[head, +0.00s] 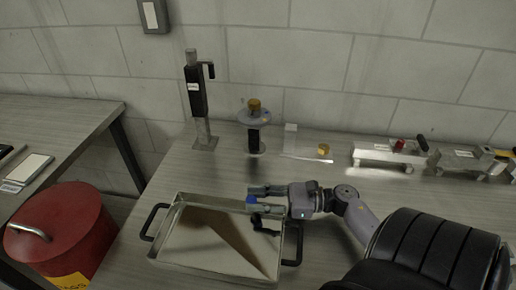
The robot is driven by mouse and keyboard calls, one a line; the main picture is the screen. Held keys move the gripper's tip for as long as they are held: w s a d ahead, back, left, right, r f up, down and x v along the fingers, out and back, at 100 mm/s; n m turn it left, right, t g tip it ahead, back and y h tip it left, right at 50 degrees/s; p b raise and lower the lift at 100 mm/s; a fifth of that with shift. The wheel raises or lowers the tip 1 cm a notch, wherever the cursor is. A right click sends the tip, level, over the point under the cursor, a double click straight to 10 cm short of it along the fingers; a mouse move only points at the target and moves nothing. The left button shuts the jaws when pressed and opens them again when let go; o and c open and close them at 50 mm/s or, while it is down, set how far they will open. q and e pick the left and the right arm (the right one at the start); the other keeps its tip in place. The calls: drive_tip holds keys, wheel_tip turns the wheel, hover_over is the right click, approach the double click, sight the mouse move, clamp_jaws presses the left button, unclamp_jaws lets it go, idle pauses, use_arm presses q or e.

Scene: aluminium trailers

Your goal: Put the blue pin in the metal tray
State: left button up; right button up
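The metal tray (172,222) is a shallow, light, rectangular tray with black side handles on the grey table. My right gripper (252,206) reaches in from the right over the tray's right half. Its two fingers stand apart, with a gap between them. The blue pin (251,199) shows as a small blue piece in that gap, close to the upper finger. I cannot tell whether it touches the finger or how high it is above the tray floor. My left gripper is not in view.
A black post stand (197,95) and a round-disc stand (254,120) are behind the tray. Metal fixtures (390,157) stand at the back right. A red can (62,232) is at lower left, beside another table (75,112). The table between tray and stands is clear.

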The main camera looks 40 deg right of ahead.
drive_tip(key=shift+o, duration=1.1)
drive_tip(key=shift+r, duration=0.2)
drive_tip(key=b+v, duration=0.2)
drive_tip(key=v, duration=0.4)
drive_tip(key=shift+s+d+f, duration=0.15)
drive_tip(key=shift+d, duration=0.1)
drive_tip(key=shift+s+d, duration=0.3)
drive_tip(key=shift+d, duration=0.05)
